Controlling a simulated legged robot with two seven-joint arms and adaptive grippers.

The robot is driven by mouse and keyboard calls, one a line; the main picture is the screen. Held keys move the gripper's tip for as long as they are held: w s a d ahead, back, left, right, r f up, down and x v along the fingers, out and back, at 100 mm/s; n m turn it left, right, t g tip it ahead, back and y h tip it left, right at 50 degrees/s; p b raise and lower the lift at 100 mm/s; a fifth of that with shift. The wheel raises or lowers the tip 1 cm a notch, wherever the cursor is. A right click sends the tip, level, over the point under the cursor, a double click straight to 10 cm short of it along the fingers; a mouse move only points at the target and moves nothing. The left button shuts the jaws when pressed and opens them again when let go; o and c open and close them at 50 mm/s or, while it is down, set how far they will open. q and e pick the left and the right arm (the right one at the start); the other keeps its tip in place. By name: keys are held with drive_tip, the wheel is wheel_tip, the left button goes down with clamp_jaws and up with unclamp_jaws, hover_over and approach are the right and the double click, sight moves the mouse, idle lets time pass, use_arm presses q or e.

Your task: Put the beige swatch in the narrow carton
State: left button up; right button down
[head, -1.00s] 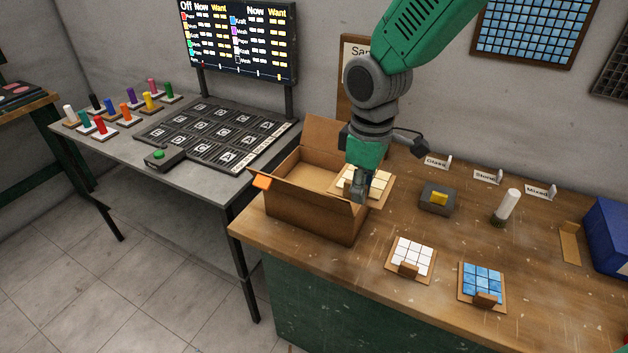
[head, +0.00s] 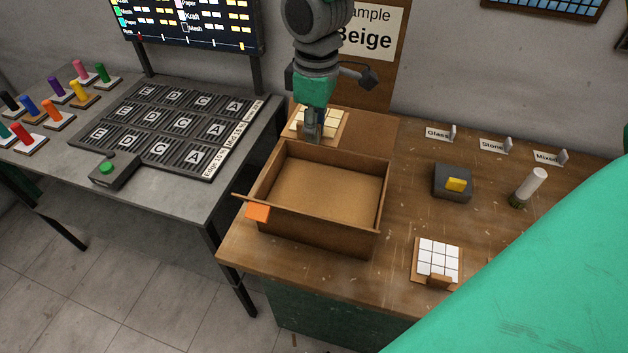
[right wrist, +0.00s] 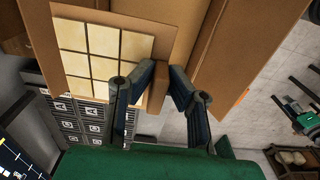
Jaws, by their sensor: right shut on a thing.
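The beige swatch (head: 327,124), a square of cream tiles on a brown backing, is beyond the far left side of the open brown carton (head: 265,190). My right gripper (head: 313,138) is shut on the brown tab at the swatch's edge. In the right wrist view the beige swatch (right wrist: 105,52) lies to the left of the fingers, and the carton's wall (right wrist: 240,50) is to the right. The carton's flaps are open and its visible floor is bare. I cannot tell the swatch's height above the bench. My left gripper is out of view.
A white swatch (head: 439,258) lies on the bench right of the carton. A grey block with a yellow piece (head: 453,182), a white cylinder (head: 529,187) and label cards stand farther right. My green arm covers the lower right. A grey table (head: 175,180) stands left.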

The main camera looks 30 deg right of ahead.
drive_tip(key=f+b, duration=0.1)
drive_tip(key=f, duration=0.1)
drive_tip(key=s+f+b, duration=0.1)
drive_tip(key=f, duration=0.1)
drive_tip(key=b, duration=0.2)
hover_over(315, 198)
wheel_tip(315, 198, down, 9)
drive_tip(key=shift+d+f, duration=0.1)
drive_tip(key=f, duration=0.3)
drive_tip(key=shift+a, duration=0.25)
drive_tip(key=shift+a+f, duration=0.1)
drive_tip(key=shift+a, duration=0.2)
drive_tip(key=c, duration=1.6)
unclamp_jaws()
drive_tip(key=shift+s+d+f, duration=0.1)
drive_tip(key=shift+d, duration=0.05)
drive_tip(key=shift+o, duration=0.2)
drive_tip(key=shift+d, duration=0.25)
